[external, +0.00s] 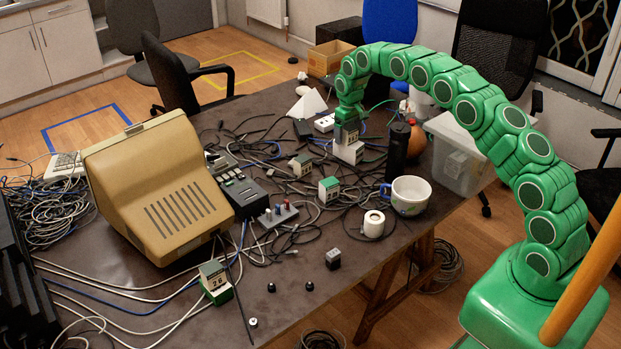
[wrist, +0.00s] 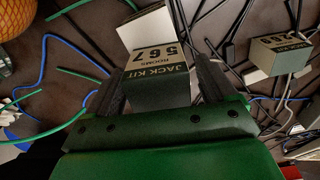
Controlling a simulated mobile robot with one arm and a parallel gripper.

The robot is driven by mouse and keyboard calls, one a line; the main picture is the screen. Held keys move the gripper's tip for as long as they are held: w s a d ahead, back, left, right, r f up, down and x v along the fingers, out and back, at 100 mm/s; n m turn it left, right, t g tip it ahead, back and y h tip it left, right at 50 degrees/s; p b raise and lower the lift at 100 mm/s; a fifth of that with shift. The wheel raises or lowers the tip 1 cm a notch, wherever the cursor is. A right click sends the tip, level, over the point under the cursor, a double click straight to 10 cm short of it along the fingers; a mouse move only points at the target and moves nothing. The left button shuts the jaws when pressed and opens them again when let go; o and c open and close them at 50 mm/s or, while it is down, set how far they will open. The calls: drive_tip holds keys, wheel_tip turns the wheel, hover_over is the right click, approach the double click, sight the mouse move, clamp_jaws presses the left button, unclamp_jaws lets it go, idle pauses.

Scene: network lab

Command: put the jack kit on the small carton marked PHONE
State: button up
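The jack kit (wrist: 158,82) is a small grey-green box with a cream and dark label reading JACK KIT, ROOMS, 567. My gripper (wrist: 157,70) has a finger against each side of it and is shut on it. In the external view the jack kit (external: 347,136) is under my gripper (external: 348,123), right at the top of a small white carton (external: 348,154). The white carton also shows just beyond the kit in the wrist view (wrist: 146,28). I cannot read PHONE on it, nor tell whether the kit touches it.
Cables cover much of the table. Similar small boxes stand at the middle (external: 301,166), nearer (external: 329,190) and front left (external: 215,281). A dark cylinder (external: 397,147), a mug (external: 408,195), a tape roll (external: 373,224) and a clear bin (external: 459,160) are on the right.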

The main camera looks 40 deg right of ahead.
sight(349, 127)
drive_tip(key=shift+r, duration=0.1)
wheel_tip(349, 127, up, 12)
drive_tip(key=shift+f, duration=0.25)
drive_tip(key=shift+r, duration=0.35)
drive_tip(key=s+a+r, duration=0.2)
drive_tip(key=s+r, duration=0.3)
drive_tip(key=s, duration=0.4)
drive_tip(key=s+a+r, duration=0.1)
drive_tip(key=s+r, duration=0.4)
drive_tip(key=s, duration=0.3)
drive_tip(key=s+a+r, duration=0.2)
drive_tip(key=s+r, duration=0.3)
drive_tip(key=s, duration=0.4)
drive_tip(key=s+a+f+g, duration=0.1)
drive_tip(key=s+f, duration=0.1)
drive_tip(key=s, duration=1.6)
drive_tip(key=s+a+f, duration=0.1)
drive_tip(key=s, duration=1.7)
drive_tip(key=shift+s+a+f+g, duration=0.35)
drive_tip(key=shift+f+g, duration=0.05)
